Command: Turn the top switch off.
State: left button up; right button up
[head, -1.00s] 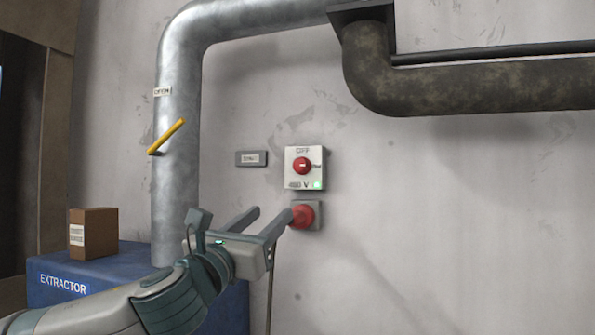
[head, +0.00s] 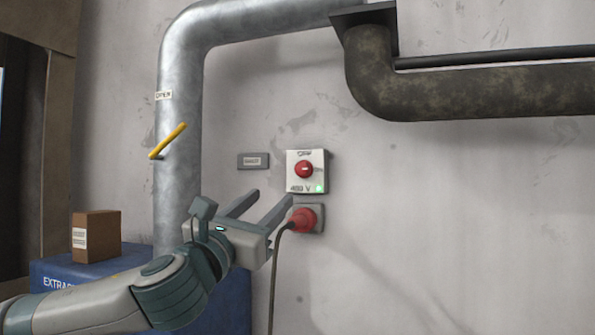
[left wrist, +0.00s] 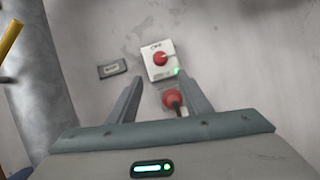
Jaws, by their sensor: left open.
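The top switch (head: 306,170) is a white box on the wall with a red round knob, the word OFF above it, "480 V" below and a lit green lamp at its lower right. It also shows in the left wrist view (left wrist: 157,60), beyond the fingertips. Below it a red plug (head: 301,220) sits in a grey socket, with a dark cable hanging down. My left gripper (head: 272,202) is open and empty, below and left of the switch. Its fingers appear apart from the switch. My right gripper is not in view.
A small grey label plate (head: 253,161) is left of the switch. A silver pipe (head: 180,110) with a yellow lever (head: 168,141) stands further left. A brown box (head: 96,236) sits on a blue extractor unit (head: 60,268). The wall right of the switch is clear.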

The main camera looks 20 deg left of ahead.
aim_at(300, 171)
pick_arm(q)
jog(key=p+x, duration=0.6)
jog(key=x, duration=0.7)
jog(key=shift+r, duration=0.15)
jog(key=shift+p+x, duration=0.55)
jog(key=shift+x, duration=0.3)
jog(key=shift+w, duration=0.1)
jog(key=shift+c, duration=0.7)
jog(key=c, duration=0.9)
